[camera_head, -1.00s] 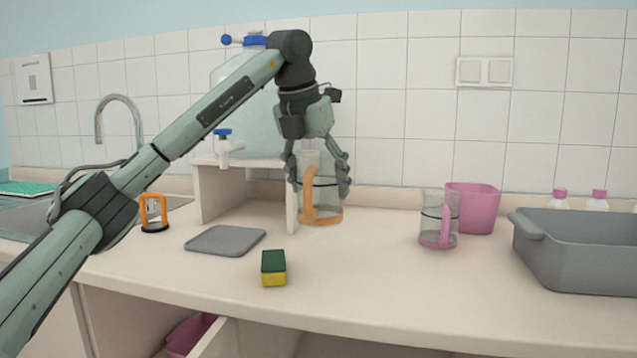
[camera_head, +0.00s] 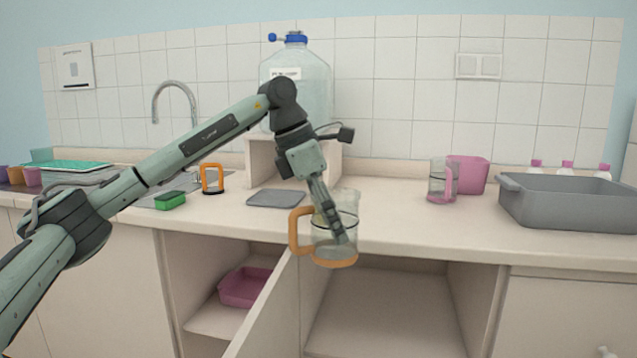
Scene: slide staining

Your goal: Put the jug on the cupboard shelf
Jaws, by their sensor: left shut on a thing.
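The clear jug (camera_head: 347,222) with an orange handle and base hangs in front of the counter's front edge, above the open cupboard. My left gripper (camera_head: 338,232) comes down from above and is shut on the jug's wall; the jug looks roughly upright. The open cupboard below has a bare shelf surface (camera_head: 385,310) on the right. A pale upright panel (camera_head: 268,315), apparently an open door, stands left of it. Another clear jug (camera_head: 437,182) with a pink base stands on the counter. My right gripper is not in view.
A pink tray (camera_head: 245,288) sits in the left cupboard space. On the counter (camera_head: 420,222) are a grey basin (camera_head: 570,205), a pink bin (camera_head: 468,176), a grey mat (camera_head: 276,198), an orange-handled item (camera_head: 212,180) and a green block (camera_head: 170,201). A large water bottle (camera_head: 312,75) stands behind.

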